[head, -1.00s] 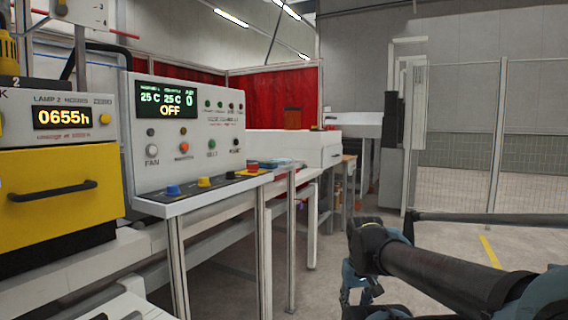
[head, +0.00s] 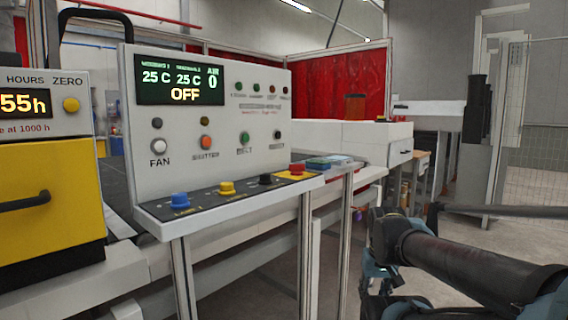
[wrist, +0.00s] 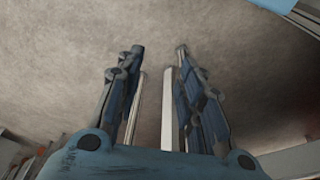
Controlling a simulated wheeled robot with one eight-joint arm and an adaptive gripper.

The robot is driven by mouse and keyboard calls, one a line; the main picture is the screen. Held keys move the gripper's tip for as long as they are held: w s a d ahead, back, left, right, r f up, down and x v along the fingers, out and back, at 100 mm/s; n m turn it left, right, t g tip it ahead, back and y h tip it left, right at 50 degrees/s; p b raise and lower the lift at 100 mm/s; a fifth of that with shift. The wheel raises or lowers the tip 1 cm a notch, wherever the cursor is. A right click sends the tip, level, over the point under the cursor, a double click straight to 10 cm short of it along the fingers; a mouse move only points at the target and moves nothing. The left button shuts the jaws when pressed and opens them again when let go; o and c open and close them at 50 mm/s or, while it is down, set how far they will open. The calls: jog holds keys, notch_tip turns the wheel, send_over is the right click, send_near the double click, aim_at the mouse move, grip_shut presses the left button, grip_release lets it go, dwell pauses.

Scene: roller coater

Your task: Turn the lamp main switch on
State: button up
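The white control panel (head: 205,130) stands left of centre in the head view. Its display (head: 180,80) reads 25 C, 25 C, OFF and AIR 0. On its sloping ledge are a blue knob (head: 180,199), a yellow knob (head: 227,188), a black knob (head: 265,180) and a red button (head: 297,169). Their small labels are too blurred to tell which is the lamp main switch. My gripper (wrist: 159,50) is open and empty in the wrist view, above bare floor. In the head view my arm is at lower right, apart from the panel.
A yellow drawer unit (head: 45,205) with a black handle is at the left. Metal posts (head: 306,255) stand below the ledge. A white machine (head: 375,145) and a red curtain (head: 350,85) are behind. Open floor (head: 475,250) lies to the right.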

jog(key=shift+w+a, duration=0.4)
jog(key=shift+w, duration=0.15)
notch_tip(320, 180, up, 49)
jog(key=n+g, duration=0.2)
jog(key=n, duration=1.7)
send_over(297, 169)
jog(key=w, duration=0.1)
notch_tip(297, 169, down, 17)
jog(key=shift+f, duration=0.15)
grip_shut()
